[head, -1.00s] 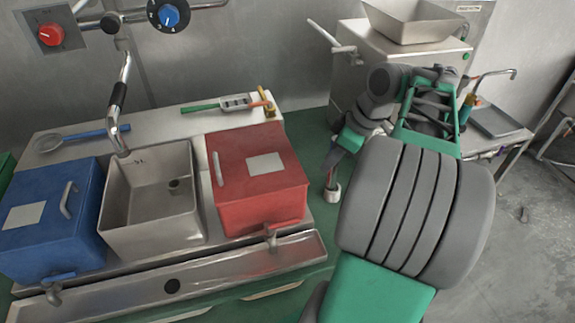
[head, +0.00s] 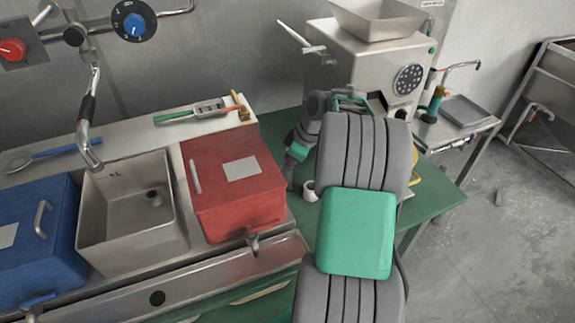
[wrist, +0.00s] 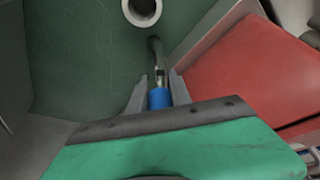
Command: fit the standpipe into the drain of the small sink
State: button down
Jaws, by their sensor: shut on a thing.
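The small sink (head: 120,229) is a square steel basin between the blue and red boxes, and its dark round drain (head: 153,198) shows in its floor. My gripper (wrist: 158,75) is over the green tabletop, right of the red box in the head view. Its two grey fingers are shut on a slim piece with a blue end and a metallic part, apparently the standpipe (wrist: 160,98). Its far end is hard to make out. In the head view my arm hides most of the gripper and the held piece.
A white ring-shaped cup (wrist: 142,10) stands on the green table (head: 440,197), close to my gripper. The red lidded box (head: 237,190) stands between my arm and the sink. A curved faucet (head: 88,130) hangs over the sink's back left. A grinder (head: 375,80) stands behind.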

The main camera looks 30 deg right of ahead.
jog(key=shift+f, duration=0.1)
jog(key=c, duration=1.6)
grip_release()
jog(key=shift+f, duration=0.1)
jog(key=shift+c, duration=0.2)
jog(key=o, duration=0.5)
jog(key=shift+c, duration=0.2)
